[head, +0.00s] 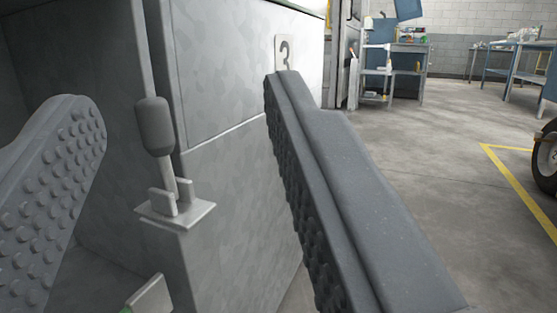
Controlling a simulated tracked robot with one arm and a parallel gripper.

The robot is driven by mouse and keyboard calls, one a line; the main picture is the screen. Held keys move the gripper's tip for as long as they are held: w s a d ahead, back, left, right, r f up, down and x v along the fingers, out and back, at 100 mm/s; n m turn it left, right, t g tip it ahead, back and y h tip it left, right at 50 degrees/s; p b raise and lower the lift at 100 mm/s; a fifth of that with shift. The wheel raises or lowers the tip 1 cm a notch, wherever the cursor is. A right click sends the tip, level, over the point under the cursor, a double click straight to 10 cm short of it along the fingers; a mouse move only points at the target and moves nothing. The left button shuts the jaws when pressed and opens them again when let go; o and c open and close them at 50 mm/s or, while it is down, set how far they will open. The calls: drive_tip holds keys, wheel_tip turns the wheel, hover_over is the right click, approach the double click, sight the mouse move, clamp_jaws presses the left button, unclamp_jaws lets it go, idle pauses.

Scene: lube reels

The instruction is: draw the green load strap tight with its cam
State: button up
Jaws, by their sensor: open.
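My gripper (178,98) is open, with one studded grey finger at the left and the other at the right of the head view. Between the fingers, apart from both in the picture, stands a lever with a dark grey rounded grip (154,126). Its pale stem sits between two lugs on a small bracket plate (176,211) at the cabinet's edge. The lever points up, tilted slightly left. I cannot tell whether this is the strap's cam. A sliver of green (127,310) shows by a pale metal piece (150,296) at the bottom edge; no clear strap run is visible.
The grey cabinet (235,190) with a number 3 plate (284,52) stands close behind the lever. Its left side is a dark recess. Open concrete floor (420,165) lies to the right, with a yellow line, a wheel (547,165) and a far workbench (393,70).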

drive_tip(key=shift+s+d, duration=0.15)
drive_tip(key=shift+s, duration=0.05)
